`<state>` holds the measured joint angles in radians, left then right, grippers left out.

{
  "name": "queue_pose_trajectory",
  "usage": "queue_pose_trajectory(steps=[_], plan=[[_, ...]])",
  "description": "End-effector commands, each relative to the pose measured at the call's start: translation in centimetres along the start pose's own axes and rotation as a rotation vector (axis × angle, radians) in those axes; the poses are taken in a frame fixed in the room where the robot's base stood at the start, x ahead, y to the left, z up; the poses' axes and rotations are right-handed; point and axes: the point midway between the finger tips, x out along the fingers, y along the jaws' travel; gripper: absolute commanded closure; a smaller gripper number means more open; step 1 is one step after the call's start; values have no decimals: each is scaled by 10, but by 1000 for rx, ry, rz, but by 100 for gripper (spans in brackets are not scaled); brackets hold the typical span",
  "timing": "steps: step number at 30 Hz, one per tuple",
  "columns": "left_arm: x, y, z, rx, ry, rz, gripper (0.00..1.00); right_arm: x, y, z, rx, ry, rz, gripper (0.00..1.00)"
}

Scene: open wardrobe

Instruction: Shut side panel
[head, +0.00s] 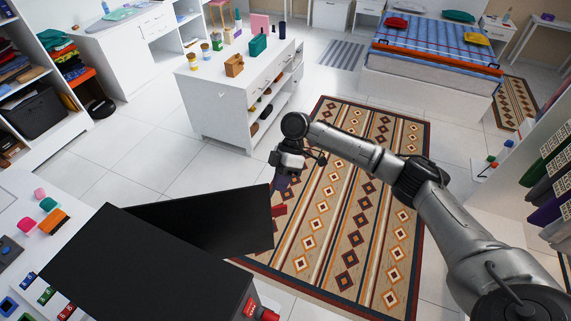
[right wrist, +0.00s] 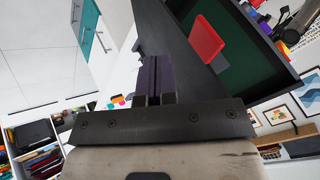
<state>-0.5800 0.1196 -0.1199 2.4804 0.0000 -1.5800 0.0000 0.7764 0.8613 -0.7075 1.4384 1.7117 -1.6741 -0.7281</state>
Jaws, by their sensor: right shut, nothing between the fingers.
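A black box-shaped case (head: 150,268) stands on the white table at the lower left of the head view. Its black side panel (head: 205,220) is swung out, with its free edge over the rug. My right gripper (head: 281,183) is just beyond the panel's free upper corner. Its dark fingers (right wrist: 154,82) are shut and empty, close beside the black panel; contact cannot be told. My left gripper is not in view.
Small coloured items (head: 53,221) lie on the table (head: 15,190) left of the case. A patterned rug (head: 350,190) covers the floor under my right arm. A white island (head: 210,105) stands beyond, and hanging clothes (head: 550,180) are at the right.

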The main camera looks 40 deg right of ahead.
Motion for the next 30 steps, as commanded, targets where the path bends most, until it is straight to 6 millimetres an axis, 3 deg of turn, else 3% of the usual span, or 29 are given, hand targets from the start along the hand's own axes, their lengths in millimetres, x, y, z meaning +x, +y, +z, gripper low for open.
queue_pose_trajectory(steps=[3, 12, 30], plan=[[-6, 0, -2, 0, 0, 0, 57, 18, -2, 0, 1, -2, -2, 100], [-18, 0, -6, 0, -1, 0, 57, 31, -30, 0, 0, -2, 1, 100], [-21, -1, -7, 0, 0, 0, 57, 36, -37, -2, 2, -1, 1, 100]])
